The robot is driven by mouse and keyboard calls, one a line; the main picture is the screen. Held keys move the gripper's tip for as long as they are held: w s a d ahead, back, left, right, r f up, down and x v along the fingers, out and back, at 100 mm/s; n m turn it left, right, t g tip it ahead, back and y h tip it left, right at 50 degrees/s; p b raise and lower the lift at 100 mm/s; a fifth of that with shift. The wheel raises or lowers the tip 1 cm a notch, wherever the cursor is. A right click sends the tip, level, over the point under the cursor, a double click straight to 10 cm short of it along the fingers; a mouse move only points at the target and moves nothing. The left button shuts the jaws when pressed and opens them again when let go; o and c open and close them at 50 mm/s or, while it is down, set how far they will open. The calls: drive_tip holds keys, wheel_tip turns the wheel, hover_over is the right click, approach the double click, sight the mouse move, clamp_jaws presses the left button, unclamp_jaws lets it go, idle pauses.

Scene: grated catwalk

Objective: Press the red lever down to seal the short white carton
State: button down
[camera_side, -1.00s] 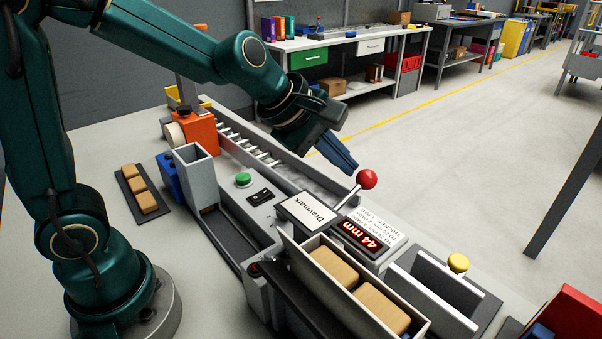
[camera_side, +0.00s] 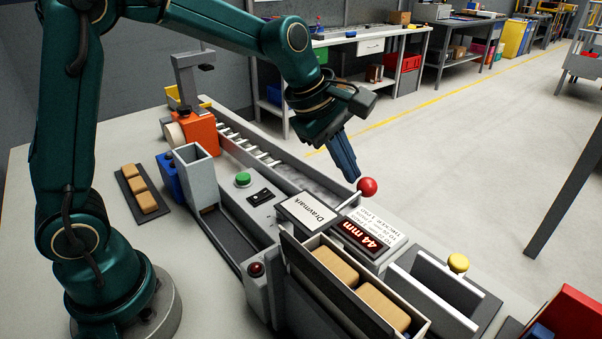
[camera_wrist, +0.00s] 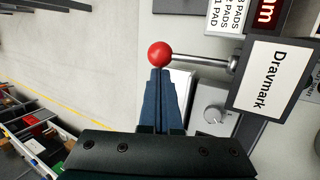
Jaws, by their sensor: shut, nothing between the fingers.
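The red lever ball (camera_side: 367,187) sits on a thin metal arm at the machine's far side, beside the Dravmark plate. In the wrist view the ball (camera_wrist: 159,54) is just beyond my fingertips, and its arm runs right toward the plate. My gripper (camera_side: 352,180) is shut and empty, pointing down, with its blue-grey fingertips (camera_wrist: 159,72) at the ball, seemingly touching it. I cannot clearly make out the short white carton; a white surface (camera_wrist: 182,88) shows partly behind the fingers in the wrist view.
A pale open box (camera_side: 420,305) holds brown blocks at the front. A red display (camera_side: 362,238) reads 44 mm. A yellow knob (camera_side: 458,263), green button (camera_side: 243,179) and dark red lamp (camera_side: 256,269) stand around. Open floor lies beyond the machine.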

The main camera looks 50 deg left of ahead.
drive_tip(key=f+g, duration=0.1)
drive_tip(key=w+f+g, duration=0.1)
drive_tip(key=f, duration=0.1)
drive_tip(key=shift+w+d+f+g, duration=0.1)
drive_tip(key=shift+f+g, duration=0.05)
drive_tip(key=shift+g, duration=0.25)
drive_tip(key=shift+d, duration=0.1)
idle(1.8)
drive_tip(key=shift+r, duration=0.85)
drive_tip(key=s+a+r, duration=0.3)
drive_tip(key=a+r, duration=0.2)
drive_tip(key=r, duration=0.6)
drive_tip(key=shift+a+r, duration=0.2)
drive_tip(key=shift+r, duration=0.15)
